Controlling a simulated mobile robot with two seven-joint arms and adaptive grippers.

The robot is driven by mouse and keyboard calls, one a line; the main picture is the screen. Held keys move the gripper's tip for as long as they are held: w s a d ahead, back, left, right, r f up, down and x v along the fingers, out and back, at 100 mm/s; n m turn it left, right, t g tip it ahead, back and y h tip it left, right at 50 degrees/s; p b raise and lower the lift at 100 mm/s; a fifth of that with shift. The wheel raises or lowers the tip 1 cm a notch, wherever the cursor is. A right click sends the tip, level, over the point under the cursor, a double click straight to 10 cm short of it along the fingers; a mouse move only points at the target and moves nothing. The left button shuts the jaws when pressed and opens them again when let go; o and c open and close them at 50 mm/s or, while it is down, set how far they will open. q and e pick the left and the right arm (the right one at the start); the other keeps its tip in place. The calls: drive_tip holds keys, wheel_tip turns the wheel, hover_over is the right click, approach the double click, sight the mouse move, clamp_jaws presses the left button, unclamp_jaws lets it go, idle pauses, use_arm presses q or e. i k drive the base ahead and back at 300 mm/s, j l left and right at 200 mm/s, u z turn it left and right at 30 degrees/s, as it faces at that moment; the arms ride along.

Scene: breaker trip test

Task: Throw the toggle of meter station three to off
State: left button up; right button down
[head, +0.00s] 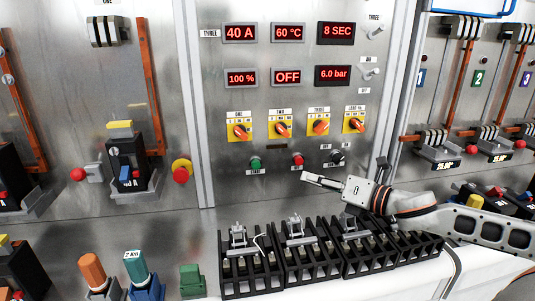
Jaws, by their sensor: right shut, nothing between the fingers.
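A meter panel labelled THREE (210,33) stands in front of me, with red-digit displays such as 40 A (240,33), 8 SEC (336,33) and OFF (287,76). At its upper right a small silver lever (378,32) sits below another THREE label. A second small lever (371,74) sits below it, above a small label too small to read surely. I cannot tell which is the station's toggle. My right gripper (312,179) is shut and empty, pointing left, below the panel's knobs and apart from both levers. My left gripper is not in view.
Orange rotary knobs on yellow plates (321,127), a green button (255,162), a red button (298,159) and a black knob (338,157) lie above my right gripper. Black terminal blocks (250,274) stand below it. A red emergency button (181,171) is at left.

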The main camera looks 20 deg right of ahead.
sight(382, 28)
drive_tip(key=k, duration=1)
